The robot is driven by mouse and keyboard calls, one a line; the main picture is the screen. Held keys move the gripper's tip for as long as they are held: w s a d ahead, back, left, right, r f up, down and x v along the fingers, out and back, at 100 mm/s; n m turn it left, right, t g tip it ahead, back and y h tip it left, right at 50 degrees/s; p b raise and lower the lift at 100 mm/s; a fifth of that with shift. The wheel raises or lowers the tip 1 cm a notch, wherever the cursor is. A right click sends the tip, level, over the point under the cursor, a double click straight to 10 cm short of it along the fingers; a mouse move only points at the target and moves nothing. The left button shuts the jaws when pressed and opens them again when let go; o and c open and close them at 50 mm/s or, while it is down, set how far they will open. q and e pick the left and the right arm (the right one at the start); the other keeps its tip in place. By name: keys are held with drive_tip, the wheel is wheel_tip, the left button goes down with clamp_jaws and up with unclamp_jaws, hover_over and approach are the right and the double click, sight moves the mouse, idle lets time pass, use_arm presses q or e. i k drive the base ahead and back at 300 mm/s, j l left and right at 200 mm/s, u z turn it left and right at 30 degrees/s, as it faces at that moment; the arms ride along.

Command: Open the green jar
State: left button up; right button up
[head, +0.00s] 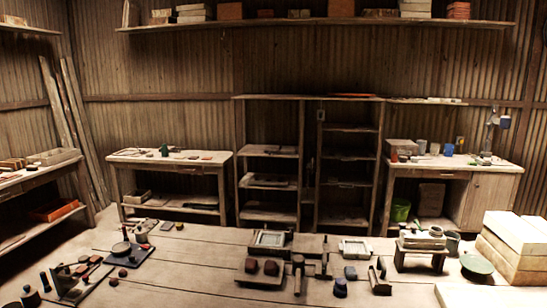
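No gripper of mine shows in the head view. I cannot tell for sure which thing is the green jar. A small dark green object (164,150) stands on the back left bench, too small to tell whether it is a jar or has a lid.
The near worktable (190,262) holds a press-like frame (270,239), several dark blocks and tools, a small stand (421,254) and a green bowl (477,265). Pale stacked blocks (515,232) fill its right end. Its left-middle is fairly bare. Open shelves (268,184) stand behind.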

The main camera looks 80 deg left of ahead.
sight(165, 153)
drive_tip(key=u, duration=3.35)
